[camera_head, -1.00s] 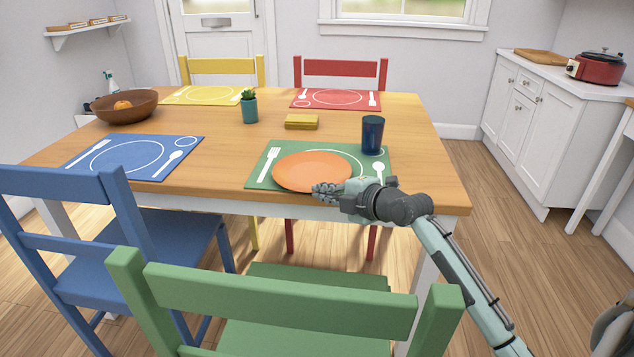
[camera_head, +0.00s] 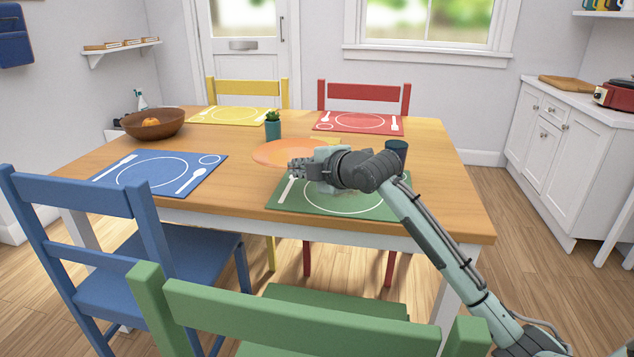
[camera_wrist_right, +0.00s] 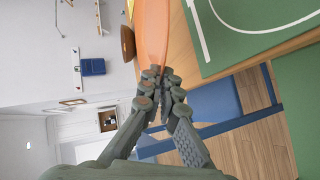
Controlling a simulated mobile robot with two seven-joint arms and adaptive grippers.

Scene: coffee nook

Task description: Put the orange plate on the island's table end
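The orange plate (camera_head: 272,154) is above the wooden table, beyond the green placemat (camera_head: 372,210). My right gripper (camera_head: 292,168) is at the plate's near edge. In the right wrist view its fingers (camera_wrist_right: 161,76) are closed on the rim of the plate (camera_wrist_right: 152,32). In the head view the gripper hides part of the plate. My left gripper is not in view. I cannot make out an island in these frames.
The wooden table (camera_head: 235,195) holds a brown bowl (camera_head: 165,128), a potted plant (camera_head: 273,127), a dark blue cup (camera_head: 397,150) and several placemats. A blue chair (camera_head: 70,195) and a green chair (camera_head: 290,315) stand at the near side. A white counter (camera_head: 570,150) is at the right.

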